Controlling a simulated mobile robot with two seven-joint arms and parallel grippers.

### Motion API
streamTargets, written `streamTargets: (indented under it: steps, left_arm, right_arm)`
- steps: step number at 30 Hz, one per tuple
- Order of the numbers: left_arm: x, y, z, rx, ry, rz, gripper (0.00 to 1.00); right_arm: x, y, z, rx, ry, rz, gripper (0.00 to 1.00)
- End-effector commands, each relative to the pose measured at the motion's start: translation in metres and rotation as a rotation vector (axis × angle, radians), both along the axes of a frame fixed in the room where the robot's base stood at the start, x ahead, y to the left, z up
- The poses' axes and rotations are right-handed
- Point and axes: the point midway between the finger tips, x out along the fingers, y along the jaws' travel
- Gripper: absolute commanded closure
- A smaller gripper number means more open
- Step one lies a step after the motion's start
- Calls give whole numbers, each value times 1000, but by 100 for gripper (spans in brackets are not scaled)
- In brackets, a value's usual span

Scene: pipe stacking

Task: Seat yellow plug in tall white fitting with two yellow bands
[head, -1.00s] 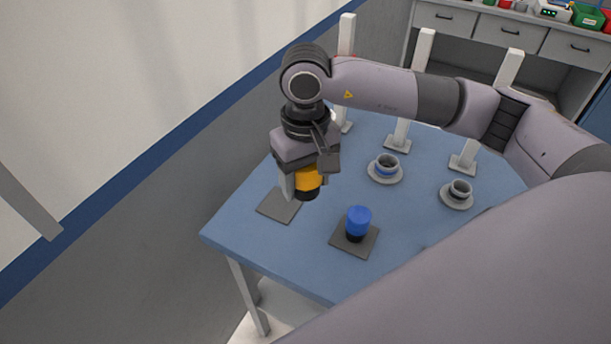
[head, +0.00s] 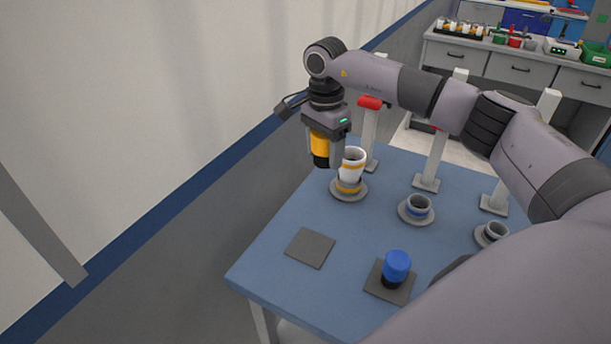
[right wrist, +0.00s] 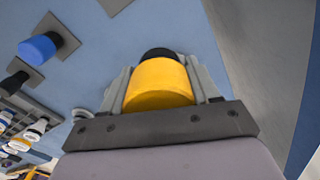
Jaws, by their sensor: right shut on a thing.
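My right gripper (head: 329,152) is shut on the yellow plug (head: 320,143), which has a black lower end. It holds the plug upright above the far left part of the table. The plug also shows between the fingers in the right wrist view (right wrist: 160,84). The tall white fitting with two yellow bands (head: 352,166) stands on a round grey base just right of the plug. The plug is beside the fitting in the picture, apart from its opening. A finger partly covers the fitting's left side. My left gripper is not in view.
A blue plug (head: 397,265) with a black end stands on a dark square pad. Another square pad (head: 310,247) is empty. Two short fittings with blue or dark bands (head: 418,208) (head: 493,233) stand to the right. White posts (head: 437,150) rise along the table's back edge.

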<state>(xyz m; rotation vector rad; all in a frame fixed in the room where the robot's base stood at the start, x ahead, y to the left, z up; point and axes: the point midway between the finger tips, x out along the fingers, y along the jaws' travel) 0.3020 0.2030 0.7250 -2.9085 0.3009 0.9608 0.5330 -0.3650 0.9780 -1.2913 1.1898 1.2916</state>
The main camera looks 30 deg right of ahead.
Motion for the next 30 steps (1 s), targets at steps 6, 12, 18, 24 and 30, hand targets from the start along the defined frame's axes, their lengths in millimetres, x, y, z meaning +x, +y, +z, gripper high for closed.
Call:
streamTargets:
  steps: [6,12,18,24,30]
  left_arm:
    - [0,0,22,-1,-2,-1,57]
    - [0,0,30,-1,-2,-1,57]
    - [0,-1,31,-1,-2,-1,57]
    - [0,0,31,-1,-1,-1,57]
    - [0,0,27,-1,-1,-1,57]
  right_arm:
    - [15,-57,35,4,-19,-459,73]
    - [18,-89,50,11,-27,-722,73]
    - [18,-99,51,13,-27,-806,73]
    - [18,-99,37,13,-26,-807,73]
    - [18,-98,15,13,-26,-805,73]
